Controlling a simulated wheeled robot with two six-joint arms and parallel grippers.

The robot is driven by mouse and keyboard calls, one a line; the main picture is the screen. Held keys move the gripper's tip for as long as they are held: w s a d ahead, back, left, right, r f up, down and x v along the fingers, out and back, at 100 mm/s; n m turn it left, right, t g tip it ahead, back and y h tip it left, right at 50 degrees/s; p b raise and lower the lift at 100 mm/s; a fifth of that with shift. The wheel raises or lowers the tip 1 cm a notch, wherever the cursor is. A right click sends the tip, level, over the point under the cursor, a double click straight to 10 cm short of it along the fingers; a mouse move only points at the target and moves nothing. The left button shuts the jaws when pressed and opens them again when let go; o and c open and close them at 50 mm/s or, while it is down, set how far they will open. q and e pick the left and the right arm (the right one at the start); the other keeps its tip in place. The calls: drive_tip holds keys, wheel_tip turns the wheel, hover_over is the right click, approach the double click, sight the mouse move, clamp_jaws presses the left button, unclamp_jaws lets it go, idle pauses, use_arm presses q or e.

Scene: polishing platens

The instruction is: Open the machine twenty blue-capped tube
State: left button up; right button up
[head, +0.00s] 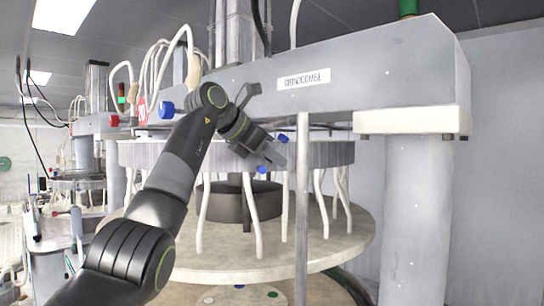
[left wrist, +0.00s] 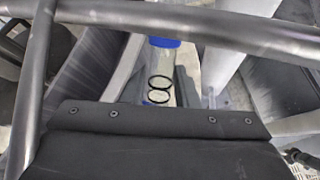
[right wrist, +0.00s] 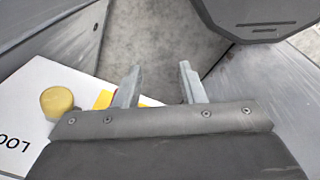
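A clear tube with a blue cap (left wrist: 165,43) and two black rings stands between the fingers of my left gripper (left wrist: 162,85) in the left wrist view. The right finger appears to touch it; the left finger is hard to make out. In the head view my left gripper (head: 270,152) is in front of the round carrier, with a blue cap (head: 282,137) above it and a blue end (head: 262,169) below. The machine (head: 380,75) behind has a GRINDCOMBI label and a red 20 at its left. My right gripper (right wrist: 160,75) is open and empty.
A large round platen (head: 330,250) lies below the carrier (head: 330,153), with white hoses hanging between them. A grey post (head: 302,215) stands right of my left gripper. The right wrist view shows a lettered white panel (right wrist: 30,120) with a yellow knob (right wrist: 56,102), below left.

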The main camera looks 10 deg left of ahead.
use_arm(q)
drive_tip(key=shift+s+a+r, duration=0.15)
drive_tip(key=shift+s+a, duration=0.05)
drive_tip(key=b+v, duration=0.4)
drive_tip(key=v, duration=1.3)
drive_tip(key=shift+o, duration=0.2)
drive_tip(key=shift+w, duration=0.1)
